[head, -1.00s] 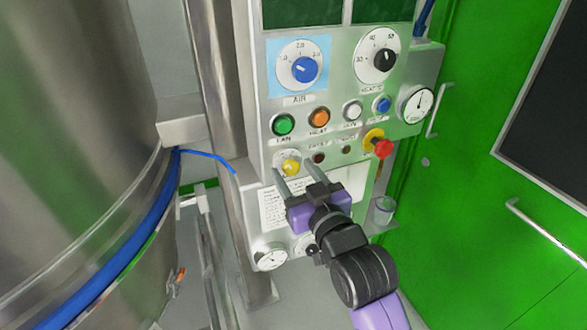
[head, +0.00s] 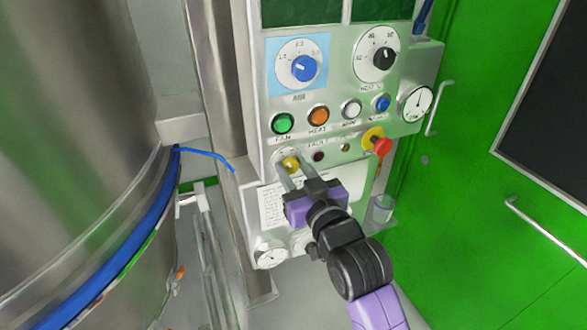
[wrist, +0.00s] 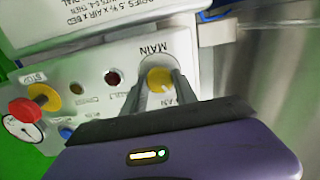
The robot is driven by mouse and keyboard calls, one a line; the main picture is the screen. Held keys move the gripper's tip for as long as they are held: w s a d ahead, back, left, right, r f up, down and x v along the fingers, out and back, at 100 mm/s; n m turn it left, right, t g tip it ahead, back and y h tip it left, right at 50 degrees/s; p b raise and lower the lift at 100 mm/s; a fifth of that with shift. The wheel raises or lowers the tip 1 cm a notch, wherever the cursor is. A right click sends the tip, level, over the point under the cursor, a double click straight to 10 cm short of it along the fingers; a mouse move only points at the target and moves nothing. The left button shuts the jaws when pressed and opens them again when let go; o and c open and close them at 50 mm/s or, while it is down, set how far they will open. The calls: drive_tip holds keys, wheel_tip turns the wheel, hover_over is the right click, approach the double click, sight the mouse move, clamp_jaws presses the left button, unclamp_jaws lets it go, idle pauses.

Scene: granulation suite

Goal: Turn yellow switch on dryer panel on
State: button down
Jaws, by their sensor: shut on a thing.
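The yellow switch (head: 291,163) is a small round knob at the lower left of the dryer panel (head: 330,135). It also shows in the wrist view (wrist: 159,79), on a pale plate with the word MAIN beside it. My gripper (head: 290,170) is at the panel with one finger on each side of the yellow switch, shut on it. In the wrist view my gripper (wrist: 160,88) has its fingertips at the knob's sides. The fingers and palm hide part of the knob and its plate, so its exact pointer position is hard to read.
Above are green (head: 283,123), orange (head: 318,116), white (head: 351,109) and blue buttons, and two dials. A red stop knob (head: 382,147) on yellow sticks out to the right. A large steel vessel (head: 75,150) stands left; a green door (head: 480,200) is at right.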

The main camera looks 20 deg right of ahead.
drive_tip(key=m+p, duration=0.1)
drive_tip(key=m, duration=0.5)
drive_tip(key=shift+p, duration=0.4)
drive_tip(key=m+p, duration=0.1)
drive_tip(key=m, duration=0.4)
drive_tip(key=shift+d, duration=0.15)
drive_tip(key=shift+m, duration=0.4)
drive_tip(key=c, duration=1)
unclamp_jaws()
drive_tip(key=shift+o, duration=0.2)
